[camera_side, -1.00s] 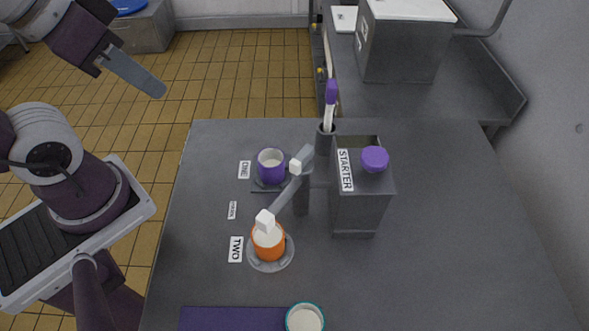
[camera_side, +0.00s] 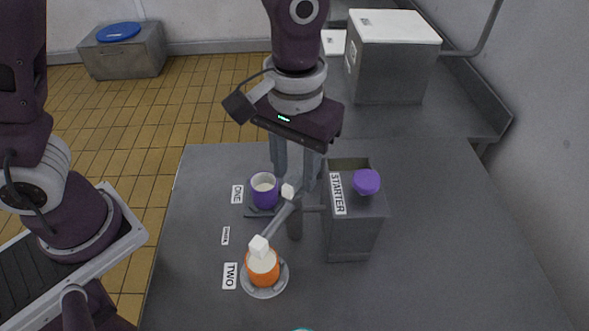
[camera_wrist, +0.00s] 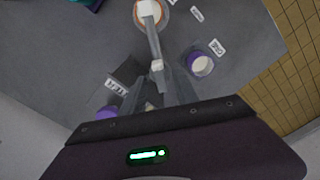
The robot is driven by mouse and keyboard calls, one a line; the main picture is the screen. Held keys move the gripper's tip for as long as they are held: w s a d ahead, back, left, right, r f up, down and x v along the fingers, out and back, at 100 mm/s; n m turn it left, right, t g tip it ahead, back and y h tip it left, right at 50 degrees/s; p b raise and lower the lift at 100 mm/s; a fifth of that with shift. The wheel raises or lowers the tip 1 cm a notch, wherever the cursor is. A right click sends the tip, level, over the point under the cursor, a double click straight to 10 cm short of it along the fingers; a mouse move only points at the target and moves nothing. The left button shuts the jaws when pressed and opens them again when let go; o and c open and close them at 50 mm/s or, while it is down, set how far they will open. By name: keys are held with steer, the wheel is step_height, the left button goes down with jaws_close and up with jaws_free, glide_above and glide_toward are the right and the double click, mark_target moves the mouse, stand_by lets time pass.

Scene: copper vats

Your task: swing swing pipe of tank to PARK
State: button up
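The grey swing pipe (camera_side: 279,217) reaches from a post beside the tank (camera_side: 352,228), which is marked STARTER and has a purple knob. The pipe's white end block (camera_side: 259,247) is over the orange cup at the TWO label (camera_side: 229,276). A small white block (camera_side: 288,191) sits on the pipe's other end. A small label, too small to read, lies between ONE and TWO (camera_side: 225,236). My gripper (camera_side: 294,184) points down behind the pipe's block end, fingers apart. In the wrist view my gripper (camera_wrist: 156,72) has the small block between or beyond its fingers; contact is unclear.
A purple cup (camera_side: 264,191) stands at the ONE label, close left of my fingers. The orange cup (camera_side: 263,268) stands on a round saucer. A large grey box (camera_side: 393,60) is on the back counter. The table's front right is clear.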

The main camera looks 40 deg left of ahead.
steer(key=shift+f, duration=0.5)
jaws_close()
stand_by(1.1)
